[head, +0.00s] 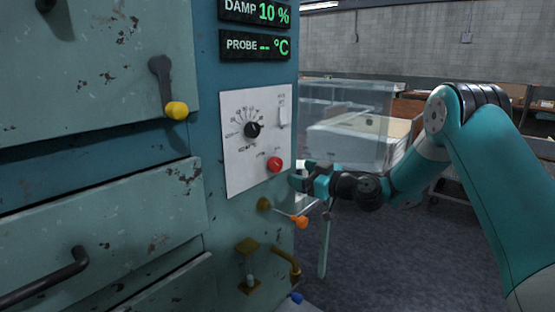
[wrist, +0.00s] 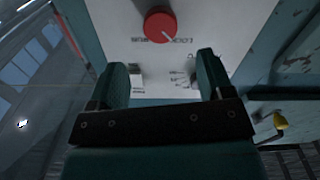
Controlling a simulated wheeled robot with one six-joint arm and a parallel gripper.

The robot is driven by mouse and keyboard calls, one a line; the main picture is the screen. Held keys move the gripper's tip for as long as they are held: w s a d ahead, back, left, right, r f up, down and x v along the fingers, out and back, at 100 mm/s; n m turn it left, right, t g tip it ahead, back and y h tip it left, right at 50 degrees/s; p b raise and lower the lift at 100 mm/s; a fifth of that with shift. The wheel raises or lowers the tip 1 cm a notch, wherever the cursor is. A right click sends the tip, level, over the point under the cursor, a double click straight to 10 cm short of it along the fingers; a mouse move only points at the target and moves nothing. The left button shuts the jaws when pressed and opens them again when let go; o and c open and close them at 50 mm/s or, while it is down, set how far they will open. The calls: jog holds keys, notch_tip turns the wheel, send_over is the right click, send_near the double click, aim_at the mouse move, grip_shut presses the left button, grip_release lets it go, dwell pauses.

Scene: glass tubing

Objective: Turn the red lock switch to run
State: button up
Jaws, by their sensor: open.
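The red lock switch (head: 274,164) is a round red knob at the lower right of a white panel (head: 240,170) on the teal cabinet. In the wrist view the red switch (wrist: 160,24) is at the top centre, with a pale pointer line toward its lower right and small labels on both sides, too blurred to read surely. My gripper (head: 302,178) is just right of the switch in the head view. In the wrist view its two fingers (wrist: 166,72) are apart with nothing between them. The switch is beyond the fingertips and appears untouched.
A black dial (head: 252,130) and a white toggle plate (head: 282,112) share the panel. Below are an orange-handled valve (head: 299,221) and a brass fitting (head: 247,248). A yellow-knobbed lever (head: 176,110) is left. A clear box (head: 345,115) stands behind my arm.

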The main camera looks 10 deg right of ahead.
aim_at(278, 166)
jog(key=p+x, duration=0.2)
jog(key=x, duration=0.7)
jog(key=shift+p, duration=0.4)
jog(key=c, duration=0.9)
